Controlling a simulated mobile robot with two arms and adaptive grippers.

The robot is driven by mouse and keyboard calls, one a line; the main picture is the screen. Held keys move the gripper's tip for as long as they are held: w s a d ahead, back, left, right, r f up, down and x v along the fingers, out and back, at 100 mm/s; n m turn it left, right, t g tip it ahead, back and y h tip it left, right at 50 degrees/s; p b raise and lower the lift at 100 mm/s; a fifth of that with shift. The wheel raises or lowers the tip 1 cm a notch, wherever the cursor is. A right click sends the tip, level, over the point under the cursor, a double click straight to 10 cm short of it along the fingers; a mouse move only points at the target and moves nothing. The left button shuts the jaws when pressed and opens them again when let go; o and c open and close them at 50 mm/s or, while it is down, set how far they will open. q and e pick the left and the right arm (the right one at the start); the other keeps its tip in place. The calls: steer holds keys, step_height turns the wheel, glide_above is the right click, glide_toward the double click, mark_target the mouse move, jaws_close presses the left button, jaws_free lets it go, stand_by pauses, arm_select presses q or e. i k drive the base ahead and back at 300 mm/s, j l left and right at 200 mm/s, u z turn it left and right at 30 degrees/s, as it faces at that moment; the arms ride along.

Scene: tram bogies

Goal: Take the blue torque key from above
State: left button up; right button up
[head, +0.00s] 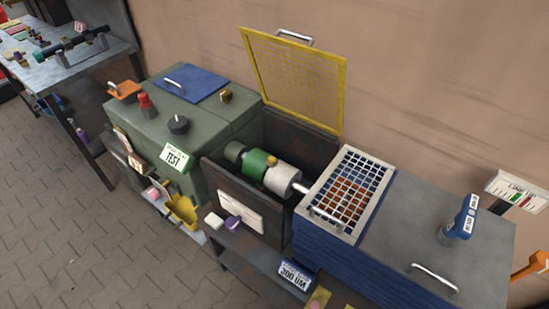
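A blue tool (467,217) with white label patches, which looks like the blue torque key, stands upright and slightly tilted on the grey top of the blue cabinet (400,230) at the right. Its lower end meets a small dark-blue round part on that top; I cannot tell whether it sits in it or is one piece with it. The lettering on its labels is too small to read. Neither of my grippers is in view.
A metal handle (434,278) lies in front of the tool. A white gauge sign (518,190) and an orange object (530,268) are at the right. A mesh-topped box (318,207), a raised yellow mesh lid (293,82) and a green test cabinet (190,140) stand left.

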mark_target(462, 226)
steer(key=z, duration=1.55)
